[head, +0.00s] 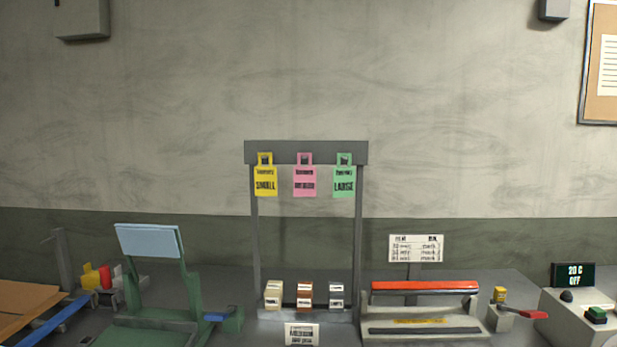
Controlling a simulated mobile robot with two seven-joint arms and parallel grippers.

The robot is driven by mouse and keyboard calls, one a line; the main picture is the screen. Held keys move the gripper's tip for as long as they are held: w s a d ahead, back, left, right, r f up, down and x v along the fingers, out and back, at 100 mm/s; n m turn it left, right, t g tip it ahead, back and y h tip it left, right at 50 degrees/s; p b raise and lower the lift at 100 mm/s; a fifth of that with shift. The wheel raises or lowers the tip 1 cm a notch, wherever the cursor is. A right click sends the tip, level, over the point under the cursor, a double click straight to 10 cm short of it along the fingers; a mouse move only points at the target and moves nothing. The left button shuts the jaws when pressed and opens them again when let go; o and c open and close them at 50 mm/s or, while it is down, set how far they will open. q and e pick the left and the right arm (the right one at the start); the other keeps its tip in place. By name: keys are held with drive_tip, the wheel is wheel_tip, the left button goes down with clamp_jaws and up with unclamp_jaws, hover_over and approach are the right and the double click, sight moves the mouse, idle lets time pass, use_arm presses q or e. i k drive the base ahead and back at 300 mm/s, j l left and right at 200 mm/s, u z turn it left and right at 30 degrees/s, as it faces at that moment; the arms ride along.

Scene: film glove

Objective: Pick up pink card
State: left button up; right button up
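The pink card (304,181) hangs from the crossbar of a grey rack (306,147) in the middle of the view. It has dark lettering too small to read surely. A yellow card marked SMALL (265,182) hangs to its left, and a green card marked LARGE (344,182) hangs to its right. All three hang upright with gaps between them. Neither of my grippers shows in the head view.
Small boxes (305,296) stand at the rack's foot. A green stand with a pale blue panel (149,241) is at left. A red-barred sealer (424,288) and a sign (416,248) are at right. A grey unit with a display (573,275) stands far right.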

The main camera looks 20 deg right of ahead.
sight(303, 177)
drive_tip(key=j+z, duration=0.35)
drive_tip(key=j, duration=1.35)
